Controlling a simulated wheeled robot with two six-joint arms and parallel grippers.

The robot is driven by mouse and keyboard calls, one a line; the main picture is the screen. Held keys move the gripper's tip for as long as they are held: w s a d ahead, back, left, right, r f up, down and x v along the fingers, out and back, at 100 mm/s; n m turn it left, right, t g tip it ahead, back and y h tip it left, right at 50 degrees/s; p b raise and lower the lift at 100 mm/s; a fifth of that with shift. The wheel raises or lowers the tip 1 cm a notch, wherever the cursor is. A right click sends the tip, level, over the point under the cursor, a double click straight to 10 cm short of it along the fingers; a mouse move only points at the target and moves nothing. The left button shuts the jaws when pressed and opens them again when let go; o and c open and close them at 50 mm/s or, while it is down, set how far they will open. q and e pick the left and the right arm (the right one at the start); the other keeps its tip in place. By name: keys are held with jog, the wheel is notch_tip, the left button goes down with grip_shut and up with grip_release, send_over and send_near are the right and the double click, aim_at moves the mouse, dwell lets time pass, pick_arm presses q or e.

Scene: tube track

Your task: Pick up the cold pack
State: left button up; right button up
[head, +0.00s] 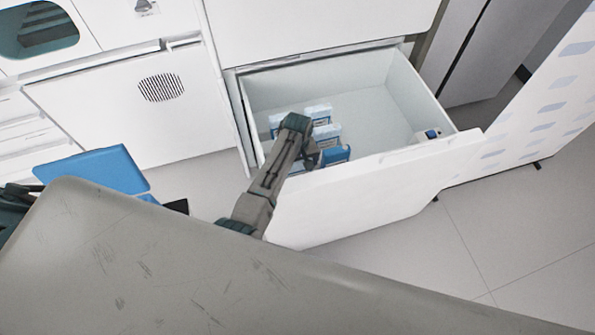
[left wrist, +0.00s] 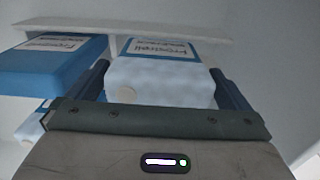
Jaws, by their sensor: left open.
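Several blue and white cold packs (head: 327,132) stand in the open white drawer. My left gripper (head: 312,156) reaches down into the drawer beside them and partly hides them. In the left wrist view, one cold pack (left wrist: 160,80), with a pale front and a blue, labelled top, lies between the two fingers of my open left gripper (left wrist: 160,68). The fingers are on either side of it; I cannot tell whether they touch it. Another blue pack (left wrist: 55,65) is just left of the left finger. My right gripper is not in view.
The drawer front (head: 375,190) and side walls surround the packs. The drawer floor right of the packs is clear.

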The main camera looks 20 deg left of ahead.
pick_arm(q)
jog(key=c, duration=0.9)
jog(key=shift+r, duration=0.15)
